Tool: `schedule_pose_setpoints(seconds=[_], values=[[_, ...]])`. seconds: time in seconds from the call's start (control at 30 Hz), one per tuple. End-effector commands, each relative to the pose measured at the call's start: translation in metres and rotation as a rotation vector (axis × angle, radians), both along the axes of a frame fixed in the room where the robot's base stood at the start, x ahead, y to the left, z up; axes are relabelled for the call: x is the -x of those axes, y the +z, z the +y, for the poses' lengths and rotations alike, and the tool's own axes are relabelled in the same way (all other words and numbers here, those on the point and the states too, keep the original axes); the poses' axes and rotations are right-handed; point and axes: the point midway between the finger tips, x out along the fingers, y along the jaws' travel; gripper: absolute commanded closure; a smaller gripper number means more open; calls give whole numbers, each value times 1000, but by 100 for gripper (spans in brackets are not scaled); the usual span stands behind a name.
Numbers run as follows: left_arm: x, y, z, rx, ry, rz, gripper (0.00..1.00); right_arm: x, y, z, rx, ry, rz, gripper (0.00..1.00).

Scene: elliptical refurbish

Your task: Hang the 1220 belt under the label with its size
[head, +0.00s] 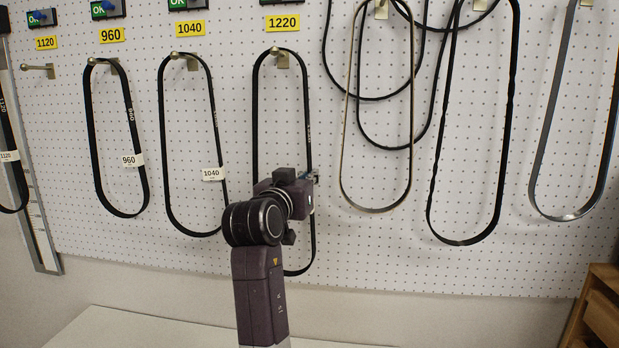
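The yellow 1220 label (283,22) is on the pegboard at the upper middle. A black belt (255,125) hangs in a long loop at the hook (283,61) under this label. My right gripper (314,178) is at the right strand of this belt, about midway down. My wrist hides part of the loop, and I cannot tell whether the fingers are closed on it. Any size tag on this belt is hidden or too small to read. My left gripper is not in view.
Belts tagged 960 (129,160) and 1040 (212,174) hang under their matching labels. The hook (38,68) under the 1120 label (46,43) is empty. Several belts hang at right, some overlapping. A wooden unit (603,315) stands lower right.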

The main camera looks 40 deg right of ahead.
Motion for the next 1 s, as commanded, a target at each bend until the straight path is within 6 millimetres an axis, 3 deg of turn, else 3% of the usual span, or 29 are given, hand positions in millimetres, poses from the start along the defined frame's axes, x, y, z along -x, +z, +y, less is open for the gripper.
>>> schedule_pose_setpoints(seconds=[0.17,0.37,0.67,0.87,1.0], values=[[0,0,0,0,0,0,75,0,1,0,0,0,-1,100],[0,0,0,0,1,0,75,0,0,0,0,0,-1,76],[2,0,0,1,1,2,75,1,0,2,-1,1,0,75],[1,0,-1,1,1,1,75,11,0,23,0,3,-2,75],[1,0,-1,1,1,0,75,26,0,50,-1,5,-2,75]])
